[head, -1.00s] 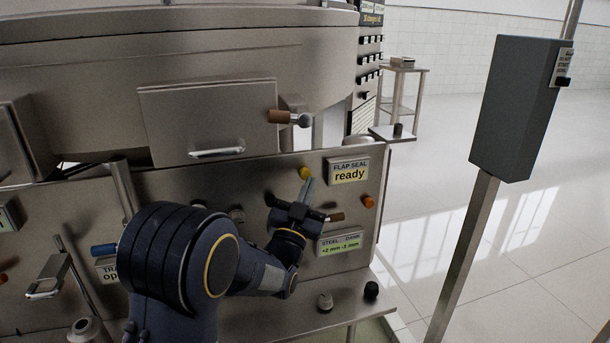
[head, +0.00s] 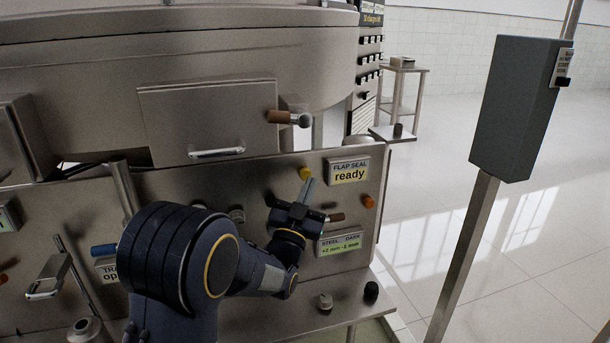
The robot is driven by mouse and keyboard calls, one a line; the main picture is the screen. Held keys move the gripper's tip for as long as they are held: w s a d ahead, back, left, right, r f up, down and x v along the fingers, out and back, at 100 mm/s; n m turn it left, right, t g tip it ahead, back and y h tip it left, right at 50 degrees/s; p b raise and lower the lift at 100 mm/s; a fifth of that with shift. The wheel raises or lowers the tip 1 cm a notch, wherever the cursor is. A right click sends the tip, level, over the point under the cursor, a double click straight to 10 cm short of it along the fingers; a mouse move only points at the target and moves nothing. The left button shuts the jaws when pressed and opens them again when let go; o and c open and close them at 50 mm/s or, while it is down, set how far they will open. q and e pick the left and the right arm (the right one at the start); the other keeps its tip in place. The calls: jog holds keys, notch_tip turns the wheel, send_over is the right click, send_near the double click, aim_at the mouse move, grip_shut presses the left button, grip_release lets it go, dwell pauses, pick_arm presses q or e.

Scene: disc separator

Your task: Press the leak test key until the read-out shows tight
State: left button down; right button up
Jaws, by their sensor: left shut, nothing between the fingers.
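The flap seal read-out (head: 348,171) on the steel panel shows "ready". A yellow key (head: 305,173) sits just left of it; I cannot read a label on the key. My left gripper (head: 308,188) is shut and empty, its fingertips right below the yellow key. Whether they touch it I cannot tell. An orange key (head: 369,201) sits right of and below the read-out. My right gripper is not in view.
A brown-tipped handle (head: 335,217) sticks out beside my gripper. Two small knobs (head: 325,301) stand on the ledge. A grey box on a post (head: 516,110) stands at the right, with open floor between.

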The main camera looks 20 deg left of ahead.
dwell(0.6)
pick_arm(q)
jog(key=shift+w+a+b, duration=0.25)
jog(key=shift+w+b, duration=0.1)
jog(key=shift+b, duration=0.1)
jog(key=shift+w+a+b, duration=0.4)
jog(key=shift+w+b, duration=0.1)
jog(key=shift+w, duration=0.05)
dwell(0.7)
jog(key=shift+s+d, duration=0.1)
dwell(0.3)
jog(key=shift+s+d+b, duration=0.5)
jog(key=shift+s, duration=0.3)
